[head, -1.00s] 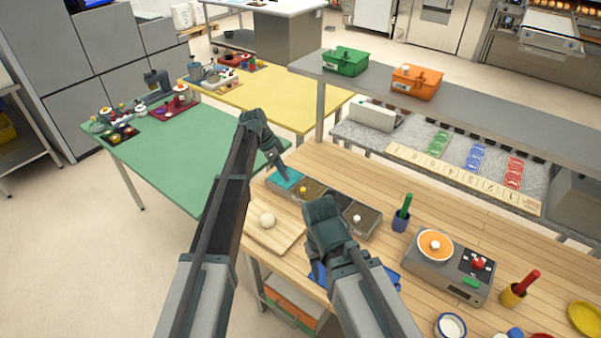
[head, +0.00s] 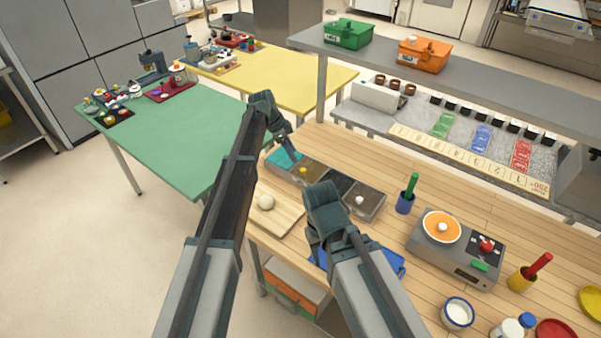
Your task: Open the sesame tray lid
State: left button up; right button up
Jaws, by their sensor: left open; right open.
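A row of trays (head: 345,212) stands on the wooden counter. Its left end has a teal part (head: 284,158); beside it is a brown section with a yellow knob (head: 303,170), then a dark section (head: 334,184), then a brown section with a white knob (head: 360,200). I cannot tell which holds sesame. My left gripper (head: 289,149) is open and empty, pointing down at the teal part; I cannot tell whether it touches. My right gripper (head: 316,250) is open, in front of the row, over the counter's near edge; its fingers are mostly hidden by its own wrist.
A blue tray (head: 390,262) is partly behind my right arm. A green-handled pot (head: 405,202) and a scale with an orange dish (head: 441,227) stand right. A grey shelf (head: 450,80) overhangs the back.

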aim_at(302, 169)
pick_arm(q)
jog(key=b+x, duration=0.6)
jog(key=x, duration=0.2)
jog(key=shift+f, duration=0.1)
pick_arm(e)
notch_tip(302, 169, down, 8)
jog(key=shift+r, duration=0.25)
pick_arm(q)
grip_shut()
dwell(0.6)
